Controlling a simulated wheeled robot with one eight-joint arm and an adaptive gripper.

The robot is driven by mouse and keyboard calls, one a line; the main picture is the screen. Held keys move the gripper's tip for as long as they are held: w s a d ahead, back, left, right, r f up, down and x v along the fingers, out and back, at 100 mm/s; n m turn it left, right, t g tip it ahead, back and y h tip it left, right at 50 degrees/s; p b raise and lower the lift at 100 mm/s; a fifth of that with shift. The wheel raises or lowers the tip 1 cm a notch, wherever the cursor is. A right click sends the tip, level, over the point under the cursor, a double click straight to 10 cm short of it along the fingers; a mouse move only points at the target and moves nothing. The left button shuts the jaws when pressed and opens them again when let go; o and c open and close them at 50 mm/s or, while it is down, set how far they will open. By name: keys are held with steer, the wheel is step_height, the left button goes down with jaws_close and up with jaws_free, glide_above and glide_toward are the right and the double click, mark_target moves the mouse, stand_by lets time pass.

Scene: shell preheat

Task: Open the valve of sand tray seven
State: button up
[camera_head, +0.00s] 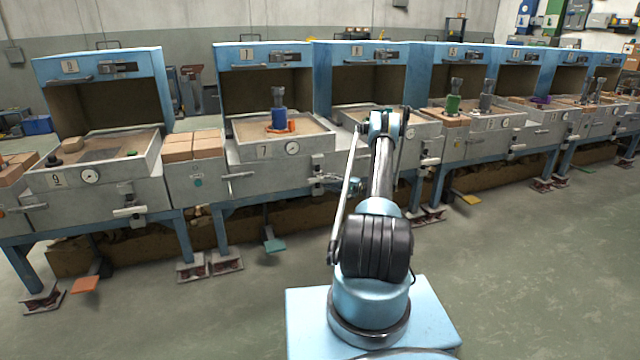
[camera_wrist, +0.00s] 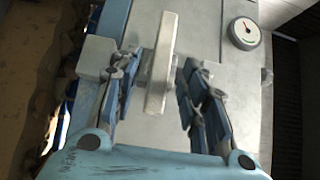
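Sand tray seven (camera_head: 240,148) is the sand-filled grey box marked 7, left of my arm in the head view. Its round gauge (camera_head: 292,148) is on its front. The valve (camera_head: 324,182) is low at its right front, partly covered by my arm's end. In the wrist view, the pale bar handle of the valve (camera_wrist: 165,45) runs nearly upright in the picture. My gripper (camera_wrist: 161,68) is open, with one finger on each side of the bar. A gap shows on both sides. The gauge also shows at upper right in the wrist view (camera_wrist: 244,33).
A blue tool and an orange ring (camera_head: 279,125) are on tray seven's sand. Tray nine (camera_head: 60,182) and a bricks box (camera_head: 195,180) stand left. More trays run right. A teal pedal (camera_head: 274,245) is below. Floor at right is free.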

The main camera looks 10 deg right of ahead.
mark_target(323, 180)
steer(key=shift+x, duration=2.95)
steer(key=shift+a, duration=0.1)
jaws_close()
